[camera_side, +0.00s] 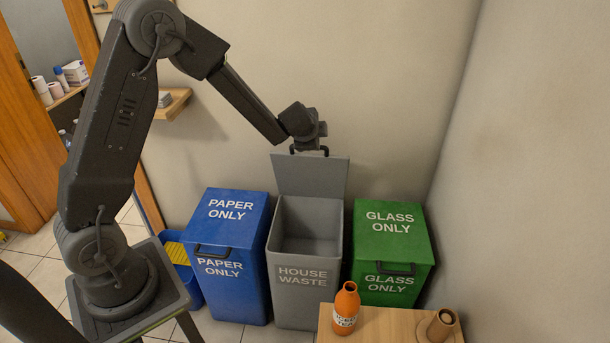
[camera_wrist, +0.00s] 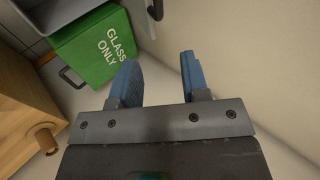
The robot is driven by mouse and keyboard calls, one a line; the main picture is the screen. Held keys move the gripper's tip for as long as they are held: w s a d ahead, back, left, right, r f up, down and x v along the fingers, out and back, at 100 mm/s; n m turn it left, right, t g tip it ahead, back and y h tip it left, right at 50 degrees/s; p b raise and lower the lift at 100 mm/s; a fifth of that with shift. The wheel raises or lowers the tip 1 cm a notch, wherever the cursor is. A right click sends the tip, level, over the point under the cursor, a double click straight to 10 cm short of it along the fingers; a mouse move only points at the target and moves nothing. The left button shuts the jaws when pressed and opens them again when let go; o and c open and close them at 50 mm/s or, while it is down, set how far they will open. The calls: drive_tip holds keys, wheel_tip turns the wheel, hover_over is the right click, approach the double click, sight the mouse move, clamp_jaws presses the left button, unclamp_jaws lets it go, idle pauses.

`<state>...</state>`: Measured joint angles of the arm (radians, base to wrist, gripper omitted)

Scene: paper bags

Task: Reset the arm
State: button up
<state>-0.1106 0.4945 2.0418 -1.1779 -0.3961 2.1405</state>
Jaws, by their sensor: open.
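My gripper (camera_side: 309,149) is at the top of the raised lid of the grey house waste bin (camera_side: 300,283), by the lid's black handle. In the wrist view its two blue fingers (camera_wrist: 160,74) are spread apart with nothing between them. The grey lid (camera_side: 312,178) stands upright at the back of the bin, and the bin looks empty inside. A dark handle (camera_wrist: 155,9) shows beyond the fingertips in the wrist view. I cannot tell from the side view whether the fingers touch the lid.
A closed blue paper bin (camera_side: 230,285) stands left of the grey bin and a closed green glass bin (camera_side: 392,248) right of it. A wooden table (camera_side: 385,325) in front holds an orange bottle (camera_side: 346,308) and a brown cylindrical object (camera_side: 442,325). Walls stand behind and to the right.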

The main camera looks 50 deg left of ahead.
drive_tip(key=s+d+r+n+t+h, duration=0.1)
drive_tip(key=s+d+r+n+h, duration=0.2)
drive_tip(key=s+d+r+h, duration=0.7)
drive_tip(key=s+d+r+n+g+y, duration=0.1)
drive_tip(key=s+d+r+n+y, duration=0.1)
drive_tip(key=s, duration=0.9)
drive_tip(key=s+d+r+n+g+y, duration=0.2)
drive_tip(key=s+d+n, duration=0.1)
drive_tip(key=s, duration=0.8)
